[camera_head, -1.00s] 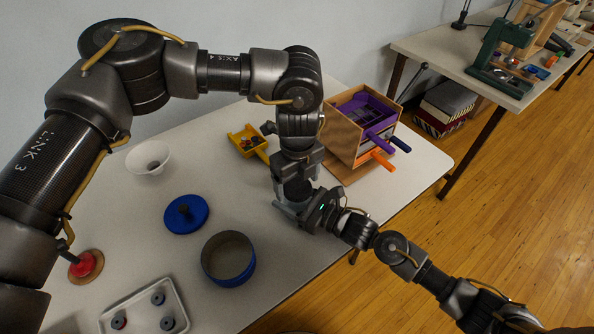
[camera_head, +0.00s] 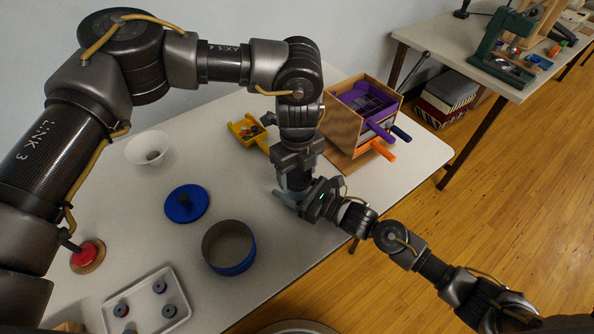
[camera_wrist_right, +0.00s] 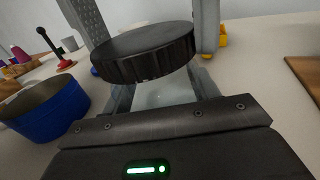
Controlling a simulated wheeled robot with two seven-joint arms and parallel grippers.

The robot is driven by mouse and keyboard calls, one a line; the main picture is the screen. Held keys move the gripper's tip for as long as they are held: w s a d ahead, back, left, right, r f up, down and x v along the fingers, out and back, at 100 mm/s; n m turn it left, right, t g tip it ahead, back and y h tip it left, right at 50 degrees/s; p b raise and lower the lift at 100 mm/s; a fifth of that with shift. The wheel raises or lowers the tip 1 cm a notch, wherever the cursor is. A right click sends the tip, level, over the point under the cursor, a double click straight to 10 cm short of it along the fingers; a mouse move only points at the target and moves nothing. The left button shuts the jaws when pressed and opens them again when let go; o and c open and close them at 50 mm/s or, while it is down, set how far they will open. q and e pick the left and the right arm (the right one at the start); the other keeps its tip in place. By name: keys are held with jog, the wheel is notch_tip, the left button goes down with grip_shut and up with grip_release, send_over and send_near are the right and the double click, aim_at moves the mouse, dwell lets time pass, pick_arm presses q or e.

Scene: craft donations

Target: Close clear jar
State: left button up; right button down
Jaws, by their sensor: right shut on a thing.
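A black ridged lid (camera_wrist_right: 145,52) is above the clear jar (camera_wrist_right: 165,94) in the right wrist view. The lid looks slightly tilted there, and I cannot tell whether it touches the rim. My right gripper (camera_head: 287,199) is shut on the jar, with its fingers on both sides. My left gripper (camera_head: 294,186) points down from above. Its grey fingers flank the lid in the wrist view, and I cannot tell whether they press on it. In the head view the grippers hide the jar and lid.
A blue open pot (camera_head: 229,262), a blue lid (camera_head: 180,211) and a white bowl (camera_head: 135,149) stand left of the grippers. A yellow scoop (camera_head: 240,124) and a wooden box with purple drawers (camera_head: 340,148) stand behind. A tray (camera_head: 106,318) is at the front left.

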pick_arm(q)
jog(key=o, duration=0.4)
notch_tip(320, 180, up, 12)
jog(key=shift+r, duration=0.1)
dwell(0.4)
pick_arm(e)
jog(key=shift+c, duration=1.6)
grip_release()
jog(key=shift+d, duration=0.1)
pick_arm(q)
notch_tip(320, 180, down, 2)
jog(key=shift+f+b, duration=0.1)
jog(key=shift+b, duration=0.85)
pick_arm(e)
jog(key=v, duration=1)
jog(key=shift+s+d, duration=0.2)
jog(key=shift+d, duration=0.05)
